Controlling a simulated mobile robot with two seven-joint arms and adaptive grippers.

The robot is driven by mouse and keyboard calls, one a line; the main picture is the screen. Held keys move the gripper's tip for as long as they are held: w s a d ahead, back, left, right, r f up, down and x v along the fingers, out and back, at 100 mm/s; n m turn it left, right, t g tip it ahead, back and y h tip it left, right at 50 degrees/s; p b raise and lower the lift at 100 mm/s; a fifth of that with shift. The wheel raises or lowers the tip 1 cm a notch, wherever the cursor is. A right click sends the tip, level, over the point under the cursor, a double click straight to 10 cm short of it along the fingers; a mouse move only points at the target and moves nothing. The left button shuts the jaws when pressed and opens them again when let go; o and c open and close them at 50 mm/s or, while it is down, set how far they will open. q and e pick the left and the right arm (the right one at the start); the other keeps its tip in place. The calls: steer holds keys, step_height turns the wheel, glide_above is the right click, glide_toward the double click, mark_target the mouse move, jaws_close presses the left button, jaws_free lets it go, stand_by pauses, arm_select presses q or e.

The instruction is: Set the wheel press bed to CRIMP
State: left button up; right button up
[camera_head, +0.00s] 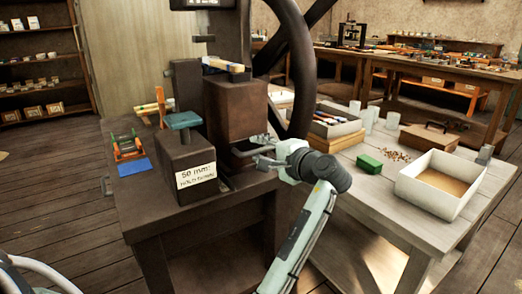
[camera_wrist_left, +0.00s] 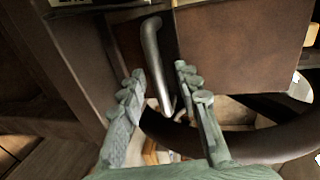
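The wheel press is a dark machine with a large dark handwheel (camera_head: 302,60), which also shows as a curved rim in the left wrist view (camera_wrist_left: 265,143). A rust-brown block (camera_head: 235,108) sits at its middle. My left gripper (camera_head: 254,149) is open in front of that block's lower part. In the left wrist view a bent grey metal rod (camera_wrist_left: 152,60) runs between its two spread fingers (camera_wrist_left: 160,72), with space on both sides. I cannot tell whether the rod touches them. No CRIMP marking is readable. My right gripper is not in view.
A dark block with a teal top (camera_head: 184,120) carries a label (camera_head: 196,179) reading "50 mm" and apparently "HOLD DOWN". The right-hand bench holds an open white box (camera_head: 413,195), a green box (camera_head: 369,164) and pale cups (camera_head: 392,120). Shelves (camera_head: 40,60) stand behind left.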

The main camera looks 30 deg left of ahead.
mark_target(251, 163)
arm_select(q)
jaws_close()
stand_by(0.3)
